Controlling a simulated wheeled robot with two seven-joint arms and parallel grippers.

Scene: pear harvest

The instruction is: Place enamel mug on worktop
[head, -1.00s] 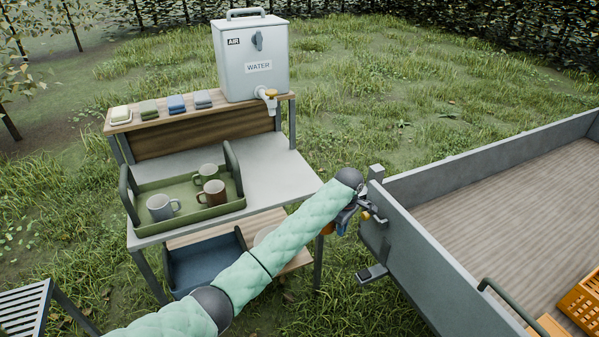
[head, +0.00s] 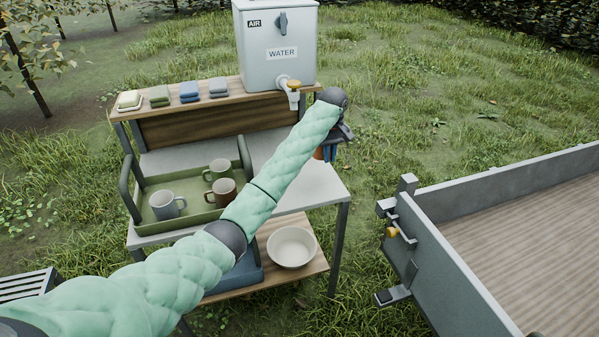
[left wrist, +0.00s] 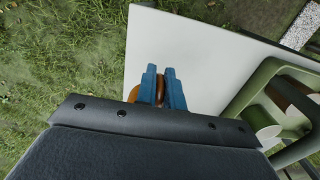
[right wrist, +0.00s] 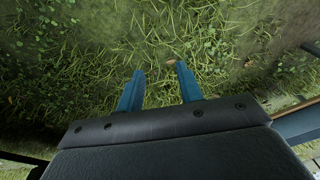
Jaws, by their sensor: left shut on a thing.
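My left gripper (head: 331,150) is shut on the enamel mug (head: 319,153), of which only a small orange-brown part shows. In the left wrist view the blue fingers (left wrist: 164,75) close on its orange-brown edge (left wrist: 133,93); most of the mug is hidden. The pale grey worktop (head: 318,187) lies below the gripper, and it also shows behind the fingers in the left wrist view (left wrist: 195,45). I cannot tell the height of the mug above it. My right gripper (right wrist: 157,76) is open and empty over grass in the right wrist view.
A green tray (head: 190,223) with a grey mug (head: 165,206), a green mug (head: 217,170) and a brown mug (head: 222,193) fills the worktop's left. A water dispenser (head: 276,50) stands on the back shelf. A white bowl (head: 291,248) is on the lower shelf. The worktop's right part is bare.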

